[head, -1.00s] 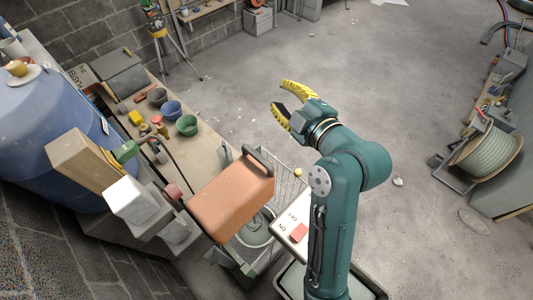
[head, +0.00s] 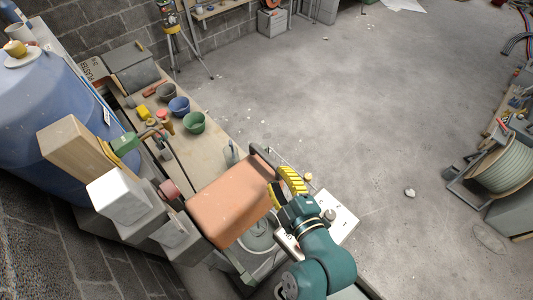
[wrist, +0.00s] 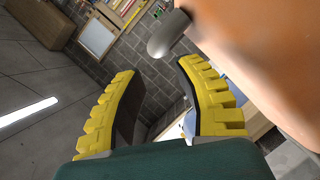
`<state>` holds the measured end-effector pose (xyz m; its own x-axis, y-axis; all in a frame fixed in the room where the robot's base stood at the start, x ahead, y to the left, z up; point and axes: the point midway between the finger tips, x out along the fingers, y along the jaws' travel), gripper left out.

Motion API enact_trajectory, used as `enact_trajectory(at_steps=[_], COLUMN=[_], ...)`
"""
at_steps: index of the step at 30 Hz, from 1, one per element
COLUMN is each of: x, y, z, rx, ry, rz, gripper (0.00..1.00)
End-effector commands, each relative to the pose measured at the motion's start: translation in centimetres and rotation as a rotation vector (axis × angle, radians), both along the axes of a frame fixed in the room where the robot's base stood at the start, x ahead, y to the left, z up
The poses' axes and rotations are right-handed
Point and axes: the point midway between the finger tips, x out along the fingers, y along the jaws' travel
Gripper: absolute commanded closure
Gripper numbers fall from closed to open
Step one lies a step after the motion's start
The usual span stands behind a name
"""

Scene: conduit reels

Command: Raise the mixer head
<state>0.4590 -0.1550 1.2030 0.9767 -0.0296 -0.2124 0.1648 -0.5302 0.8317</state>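The mixer head (head: 230,205) is a big orange-brown block with a dark bar handle (head: 262,158) at its far right end. It sits above a grey bucket (head: 258,240). My gripper (head: 281,182) has yellow ribbed fingers and is at the right end of the head, close to the handle. In the wrist view the gripper (wrist: 155,75) is open, with nothing between its fingers. There the grey rounded end of the handle (wrist: 168,36) lies above and beyond the fingertips, and the orange head (wrist: 270,60) fills the upper right. Whether a finger touches the head cannot be told.
A workbench with a green bowl (head: 194,122) and a blue bowl (head: 179,106) stands behind the head. A blue drum (head: 60,110) is at the left. A white panel (head: 338,215) lies just right of my gripper. Open floor is on the right, before a cable reel (head: 497,168).

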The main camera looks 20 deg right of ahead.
Motion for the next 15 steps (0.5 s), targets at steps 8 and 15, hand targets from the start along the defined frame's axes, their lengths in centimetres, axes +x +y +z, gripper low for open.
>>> enact_trajectory(at_steps=[8, 15], x=[6.2, 8.2], y=[-0.2, -0.3], z=[-1.1, -1.8], rx=[-0.001, 0.000], ry=[-0.001, 0.001], rz=[0.001, -0.001], gripper=[0.66, 0.66])
